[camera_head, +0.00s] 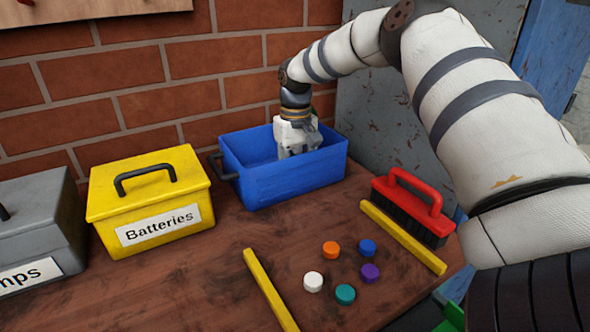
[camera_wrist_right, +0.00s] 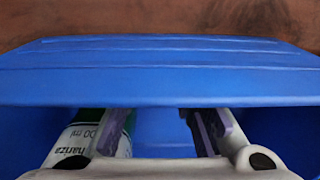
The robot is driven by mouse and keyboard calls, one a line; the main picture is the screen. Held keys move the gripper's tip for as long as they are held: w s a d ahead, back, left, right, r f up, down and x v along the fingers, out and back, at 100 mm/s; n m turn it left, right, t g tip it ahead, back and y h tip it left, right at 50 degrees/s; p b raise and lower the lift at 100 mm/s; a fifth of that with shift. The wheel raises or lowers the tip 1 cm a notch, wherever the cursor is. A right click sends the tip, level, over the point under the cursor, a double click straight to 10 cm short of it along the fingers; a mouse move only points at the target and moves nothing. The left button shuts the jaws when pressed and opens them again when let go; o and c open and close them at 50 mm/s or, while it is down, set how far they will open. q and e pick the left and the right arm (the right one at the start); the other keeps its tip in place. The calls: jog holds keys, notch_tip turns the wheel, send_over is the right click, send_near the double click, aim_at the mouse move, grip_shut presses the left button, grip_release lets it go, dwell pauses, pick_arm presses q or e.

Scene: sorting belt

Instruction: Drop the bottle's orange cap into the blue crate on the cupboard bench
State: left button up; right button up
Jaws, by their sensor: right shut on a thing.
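An orange cap (camera_head: 331,248) lies on the bench among other coloured caps, clear of both grippers. The blue crate (camera_head: 292,186) stands at the back of the bench against the brick wall. My right gripper (camera_head: 297,152) reaches down into it, its fingertips hidden behind the front wall. In the right wrist view the two fingers (camera_wrist_right: 165,130) stand apart inside the crate (camera_wrist_right: 160,75). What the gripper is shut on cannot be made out. A bottle (camera_wrist_right: 78,138) with a green and white label lies in the crate beside the left-hand finger. My left gripper is not in view.
White (camera_head: 313,281), teal (camera_head: 345,294), purple (camera_head: 370,273) and blue (camera_head: 367,247) caps lie between two yellow strips. A red brush (camera_head: 411,208) stands to the right, a yellow Batteries box (camera_head: 150,200) and a grey box (camera_head: 40,225) to the left.

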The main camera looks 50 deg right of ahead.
jog(key=o, duration=0.7)
jog(key=shift+r, duration=0.1)
notch_tip(320, 180, up, 13)
